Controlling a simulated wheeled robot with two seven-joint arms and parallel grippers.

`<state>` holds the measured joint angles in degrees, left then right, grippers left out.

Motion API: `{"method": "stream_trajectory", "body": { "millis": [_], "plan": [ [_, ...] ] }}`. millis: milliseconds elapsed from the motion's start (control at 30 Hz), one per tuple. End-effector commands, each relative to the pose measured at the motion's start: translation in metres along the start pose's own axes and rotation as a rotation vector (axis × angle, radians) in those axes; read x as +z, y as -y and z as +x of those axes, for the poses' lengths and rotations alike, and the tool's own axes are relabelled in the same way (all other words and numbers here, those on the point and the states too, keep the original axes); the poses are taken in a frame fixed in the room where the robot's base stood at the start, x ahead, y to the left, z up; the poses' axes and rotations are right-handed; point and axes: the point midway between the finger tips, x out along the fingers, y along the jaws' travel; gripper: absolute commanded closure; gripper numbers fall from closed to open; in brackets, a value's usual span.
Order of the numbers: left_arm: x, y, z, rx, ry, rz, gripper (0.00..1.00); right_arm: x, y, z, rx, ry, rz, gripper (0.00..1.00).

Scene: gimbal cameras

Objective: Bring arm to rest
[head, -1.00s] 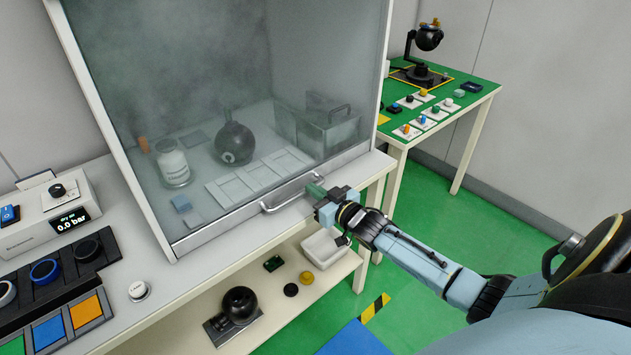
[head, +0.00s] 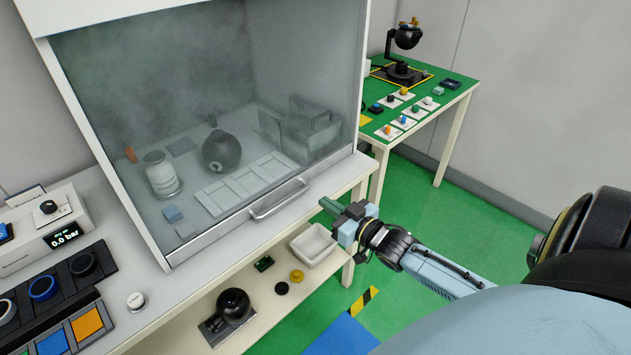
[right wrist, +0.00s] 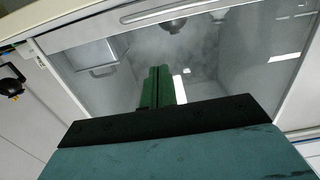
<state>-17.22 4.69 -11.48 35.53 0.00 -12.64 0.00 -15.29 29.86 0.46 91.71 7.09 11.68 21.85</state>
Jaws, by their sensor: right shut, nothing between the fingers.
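My right gripper (head: 330,207) is shut and empty in the head view, in front of the bench edge and to the right of the glove box's handle (head: 279,199). Its green fingers lie together in the right wrist view (right wrist: 158,88), with the hazy glass front of the cabinet behind them. The fingers are apart from the handle. My right arm reaches in from the lower right. My left gripper is not in view.
The glass-fronted cabinet (head: 110,75) stands on the white bench, with a jar and a black sphere inside. A white bin (head: 313,246) sits on the lower shelf below the gripper. A green table (head: 440,97) stands at the back right. Green floor is free between.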

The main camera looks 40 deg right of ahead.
Motion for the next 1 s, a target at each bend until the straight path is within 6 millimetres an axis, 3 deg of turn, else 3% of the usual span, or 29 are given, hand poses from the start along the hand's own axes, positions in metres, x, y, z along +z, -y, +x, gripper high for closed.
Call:
{"method": "stream_trajectory", "body": {
  "millis": [300,367,433,567,667,800,1000],
  "plan": [
    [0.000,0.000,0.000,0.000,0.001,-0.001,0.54,0.002,0.000,-0.004,0.002,0.003,0.000,1.00],
    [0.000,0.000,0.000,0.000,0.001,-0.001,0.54,0.010,-0.001,-0.005,0.009,0.021,0.001,1.00],
    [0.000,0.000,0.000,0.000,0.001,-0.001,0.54,0.032,-0.001,-0.010,0.026,0.070,0.000,1.00],
    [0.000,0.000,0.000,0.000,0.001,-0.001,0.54,0.106,0.001,-0.032,0.074,0.239,-0.001,1.00],
    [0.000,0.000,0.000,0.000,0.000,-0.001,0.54,0.177,0.011,-0.063,0.103,0.413,-0.011,1.00],
    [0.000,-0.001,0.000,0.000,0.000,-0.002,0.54,0.265,0.038,-0.120,0.113,0.656,-0.025,1.00],
    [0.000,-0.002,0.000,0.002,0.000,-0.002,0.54,0.364,0.094,-0.223,0.068,1.001,-0.052,1.00]
  ]
}}
